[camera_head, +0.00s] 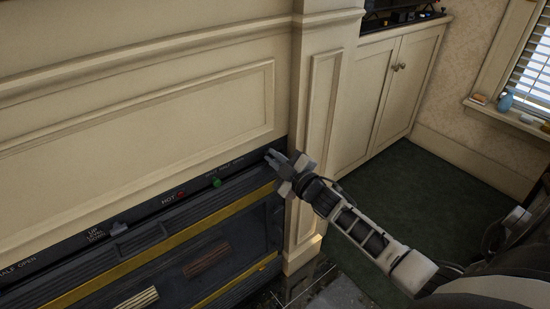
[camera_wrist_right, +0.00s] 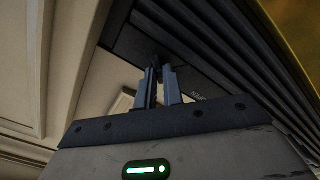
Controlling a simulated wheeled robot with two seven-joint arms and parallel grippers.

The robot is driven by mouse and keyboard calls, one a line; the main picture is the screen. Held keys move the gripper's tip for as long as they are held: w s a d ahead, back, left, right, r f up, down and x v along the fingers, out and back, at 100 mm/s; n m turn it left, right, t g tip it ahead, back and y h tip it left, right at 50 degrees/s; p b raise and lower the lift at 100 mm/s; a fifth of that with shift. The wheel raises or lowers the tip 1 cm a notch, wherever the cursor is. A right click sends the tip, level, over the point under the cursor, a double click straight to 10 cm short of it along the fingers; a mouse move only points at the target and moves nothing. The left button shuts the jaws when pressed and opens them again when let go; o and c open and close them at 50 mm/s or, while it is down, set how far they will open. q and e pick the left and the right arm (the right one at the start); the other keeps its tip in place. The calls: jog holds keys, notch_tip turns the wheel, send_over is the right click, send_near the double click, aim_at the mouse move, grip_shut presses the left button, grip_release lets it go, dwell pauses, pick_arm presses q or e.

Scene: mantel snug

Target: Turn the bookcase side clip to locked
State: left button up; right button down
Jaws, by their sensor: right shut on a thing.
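My right gripper (camera_head: 272,156) is at the right end of the black control strip, beside the cream pillar. Its fingers (camera_wrist_right: 160,84) are close together on a small dark part, the bookcase side clip, which the fingers mostly hide in both views. The clip's exact angle cannot be told. Small white lettering (camera_wrist_right: 198,97) shows on the dark panel beside the fingers in the right wrist view, too small to read surely. My left gripper is not in view.
A dark fire front with brass bars (camera_head: 150,256) is below. The cream pillar (camera_head: 322,110) stands close to my right gripper. Green carpet (camera_head: 420,185) is clear.

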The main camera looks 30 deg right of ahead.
jog(key=n, duration=0.3)
jog(key=shift+f+n+b, duration=0.1)
jog(key=shift+n+b, duration=0.2)
jog(key=shift+n, duration=0.1)
pick_arm(q)
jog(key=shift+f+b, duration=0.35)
jog(key=shift+b, duration=0.2)
pick_arm(e)
jog(key=shift+n, duration=2.3)
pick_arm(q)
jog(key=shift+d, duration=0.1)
pick_arm(e)
jog(key=c, duration=1.5)
grip_release()
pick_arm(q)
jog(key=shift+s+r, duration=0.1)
